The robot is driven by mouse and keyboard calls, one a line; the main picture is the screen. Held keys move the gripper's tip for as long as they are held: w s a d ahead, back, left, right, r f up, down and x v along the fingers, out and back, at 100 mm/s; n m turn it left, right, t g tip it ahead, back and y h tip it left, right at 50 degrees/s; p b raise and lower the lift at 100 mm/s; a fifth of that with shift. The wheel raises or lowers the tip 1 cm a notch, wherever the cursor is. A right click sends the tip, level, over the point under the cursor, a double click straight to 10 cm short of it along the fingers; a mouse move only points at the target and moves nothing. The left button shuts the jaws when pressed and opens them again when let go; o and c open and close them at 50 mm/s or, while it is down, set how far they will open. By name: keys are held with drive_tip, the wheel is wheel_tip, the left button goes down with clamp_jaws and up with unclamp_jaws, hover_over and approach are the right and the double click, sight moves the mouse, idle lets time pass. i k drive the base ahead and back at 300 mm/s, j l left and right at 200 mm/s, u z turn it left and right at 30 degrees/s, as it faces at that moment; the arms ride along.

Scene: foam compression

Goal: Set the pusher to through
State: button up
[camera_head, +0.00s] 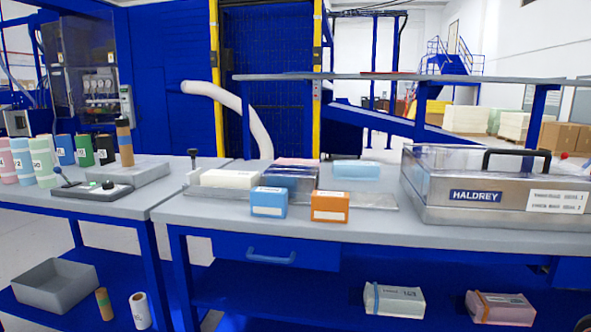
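My gripper is not in view. No part in view carries a readable "pusher" or "through" label. A dark grey control box (93,191) lies on the left table, with a blue-knobbed lever (59,172) leaning up and left at its left end. A dark round knob (108,185) stands on its right part. On the middle table, a black-topped upright post (193,158) stands at the left end of a metal plate (375,200). I cannot tell which of these is the pusher, or its setting.
On the metal plate are a white block (230,179), a dark translucent block (290,182) and a pale blue block (355,170). Blue (268,203) and orange (330,207) boxes stand at its front. Several coloured rolls stand at far left.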

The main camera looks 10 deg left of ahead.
sight(193, 177)
drive_tip(key=u, duration=1.25)
